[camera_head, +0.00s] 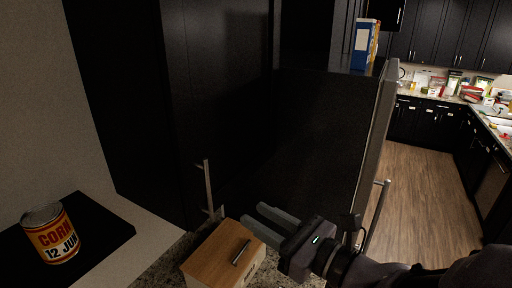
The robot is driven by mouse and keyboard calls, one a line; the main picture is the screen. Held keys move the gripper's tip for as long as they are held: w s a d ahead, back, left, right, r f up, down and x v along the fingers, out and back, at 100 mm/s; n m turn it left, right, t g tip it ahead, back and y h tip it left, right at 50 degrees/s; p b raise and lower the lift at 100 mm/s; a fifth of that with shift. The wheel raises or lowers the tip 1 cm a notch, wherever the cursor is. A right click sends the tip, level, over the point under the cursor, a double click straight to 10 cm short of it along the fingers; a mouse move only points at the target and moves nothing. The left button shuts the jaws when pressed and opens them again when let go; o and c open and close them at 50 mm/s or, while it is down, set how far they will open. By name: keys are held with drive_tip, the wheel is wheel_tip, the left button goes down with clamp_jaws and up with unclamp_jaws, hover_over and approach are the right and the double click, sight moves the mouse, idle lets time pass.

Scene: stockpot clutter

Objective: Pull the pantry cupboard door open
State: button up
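The pantry cupboard (120,90) seems to be the tall black unit at the left. Its door (228,80) looks closed; no gap shows along its edge. A vertical metal bar handle (208,184) is low on the door. My gripper (253,214) points left from the lower right, with its two grey fingers apart and nothing between them. The fingertips are to the right of and slightly below the handle, apart from it in the picture. How far they are from it in depth is hard to tell.
Right of the cupboard is a dark fridge (310,135) with boxes (362,45) on top. Wooden floor (430,180) is clear beyond.

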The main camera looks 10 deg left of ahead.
sight(210, 188)
drive_tip(key=p+x, duration=0.3)
drive_tip(key=x, duration=1.3)
drive_tip(key=shift+p, duration=0.3)
drive_tip(key=shift+s+d, duration=0.1)
clamp_jaws()
